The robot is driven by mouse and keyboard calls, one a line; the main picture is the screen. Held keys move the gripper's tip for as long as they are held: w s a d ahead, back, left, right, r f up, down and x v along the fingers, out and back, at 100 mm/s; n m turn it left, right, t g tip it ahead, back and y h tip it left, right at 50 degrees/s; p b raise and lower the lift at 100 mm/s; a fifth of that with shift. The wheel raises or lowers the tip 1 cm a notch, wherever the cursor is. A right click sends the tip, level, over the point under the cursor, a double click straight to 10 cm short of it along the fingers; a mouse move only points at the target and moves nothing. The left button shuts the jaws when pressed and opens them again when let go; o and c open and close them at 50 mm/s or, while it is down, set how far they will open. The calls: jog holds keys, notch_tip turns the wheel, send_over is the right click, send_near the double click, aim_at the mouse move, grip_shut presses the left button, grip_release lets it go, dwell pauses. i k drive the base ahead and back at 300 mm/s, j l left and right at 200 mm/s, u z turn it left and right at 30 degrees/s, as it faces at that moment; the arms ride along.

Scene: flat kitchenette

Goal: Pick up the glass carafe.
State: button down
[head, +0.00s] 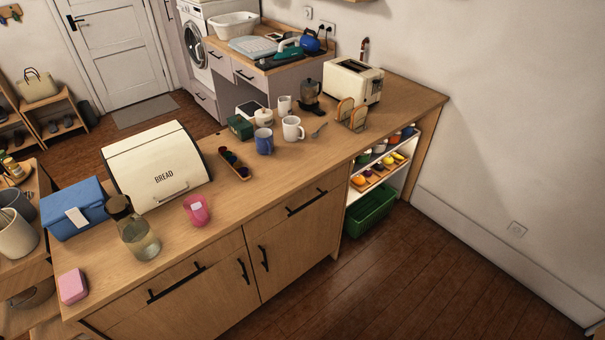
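The glass carafe (140,238) stands upright on the wooden counter, toward its left end. It is clear glass with a dark top and seems to hold some pale liquid. It is in front of the cream bread bin and to the right of the blue box. A pink cup (197,210) stands a short way to its right. My gripper does not show in the head view.
The counter (290,185) also bears the bread bin (150,168), blue box (78,212), pink block (72,286), mugs (292,129) and toaster (353,82). The counter is clear in front of the carafe. The floor (400,285) at right is open.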

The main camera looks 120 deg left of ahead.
aim_at(137, 233)
jog(key=u, duration=4.8)
jog(key=i+l+u, duration=0.4)
jog(key=u, duration=1.3)
